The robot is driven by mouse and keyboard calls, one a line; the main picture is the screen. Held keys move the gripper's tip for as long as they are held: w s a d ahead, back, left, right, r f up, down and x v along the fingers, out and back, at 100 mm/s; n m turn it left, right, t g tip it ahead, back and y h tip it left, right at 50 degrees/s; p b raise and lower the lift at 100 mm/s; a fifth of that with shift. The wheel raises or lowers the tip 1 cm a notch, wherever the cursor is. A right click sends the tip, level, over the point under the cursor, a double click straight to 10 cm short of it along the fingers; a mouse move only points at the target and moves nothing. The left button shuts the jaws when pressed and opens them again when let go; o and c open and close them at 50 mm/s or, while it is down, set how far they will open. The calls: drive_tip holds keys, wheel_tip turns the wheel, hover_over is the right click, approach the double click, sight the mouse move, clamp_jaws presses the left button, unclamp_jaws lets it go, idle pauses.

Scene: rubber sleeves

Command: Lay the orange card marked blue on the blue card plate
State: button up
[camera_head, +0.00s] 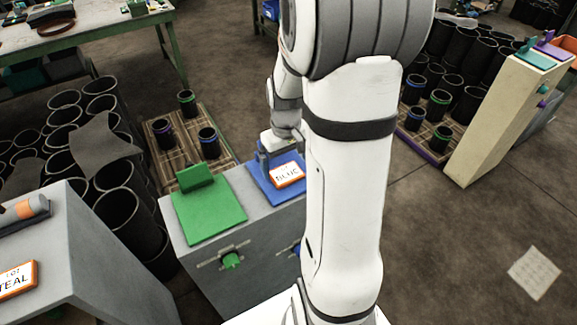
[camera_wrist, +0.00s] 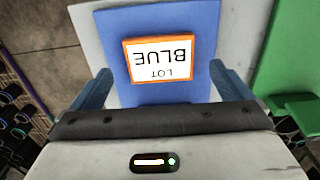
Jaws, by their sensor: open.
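The orange-bordered card marked BLUE (camera_head: 286,175) lies flat on the blue card plate (camera_head: 259,176) on top of the grey stand. In the wrist view the card (camera_wrist: 157,61) rests on the blue plate (camera_wrist: 204,24), with blue plate surface showing around it. My gripper (camera_head: 272,157) is just above the plate, behind the card in the head view. In the wrist view my gripper (camera_wrist: 158,88) is open, its fingers apart on either side of the card and not touching it. My arm hides the right part of the plate in the head view.
A green plate (camera_head: 208,213) with an upright tab sits beside the blue one on the grey stand (camera_head: 232,262). A TEAL card (camera_head: 17,280) lies on a grey surface at left. Floor at right is mostly clear.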

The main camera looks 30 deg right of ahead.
sight(286, 173)
wheel_tip(286, 173, up, 9)
drive_tip(key=s+a+r+t, duration=0.3)
drive_tip(key=s+a, duration=0.8)
drive_tip(key=s, duration=0.1)
drive_tip(key=shift+s+a+r, duration=0.2)
drive_tip(key=shift+r, duration=0.1)
drive_tip(key=shift+c, duration=0.4)
